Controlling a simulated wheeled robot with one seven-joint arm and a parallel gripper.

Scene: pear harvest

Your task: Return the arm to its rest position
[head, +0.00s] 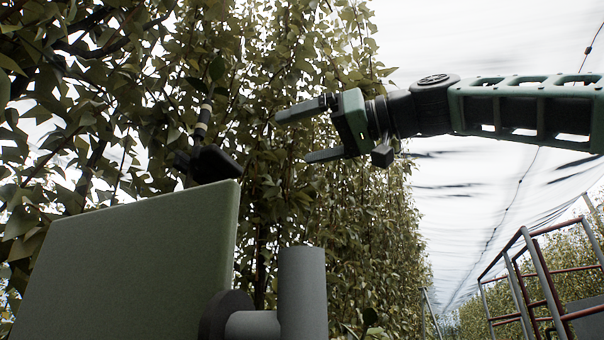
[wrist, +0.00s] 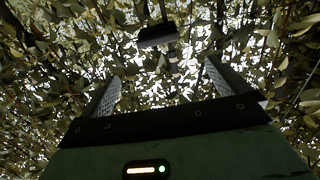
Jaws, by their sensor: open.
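My gripper (head: 292,138) is at the end of my green and black arm, which reaches in from the right edge of the head view. Its two fingers point left toward the leafy tree wall (head: 225,75). The fingers are apart and nothing is between them. In the wrist view my gripper (wrist: 160,72) also shows both fingers spread and empty, with leaves (wrist: 50,60) beyond them. No pear can be made out in either view.
A dark piece with a banded rod (head: 204,122) stands against the leaves, left of my gripper; I cannot tell what it belongs to. A railed metal frame (head: 528,250) stands at lower right. Pale netting (head: 460,200) hangs overhead. Open space lies below the arm.

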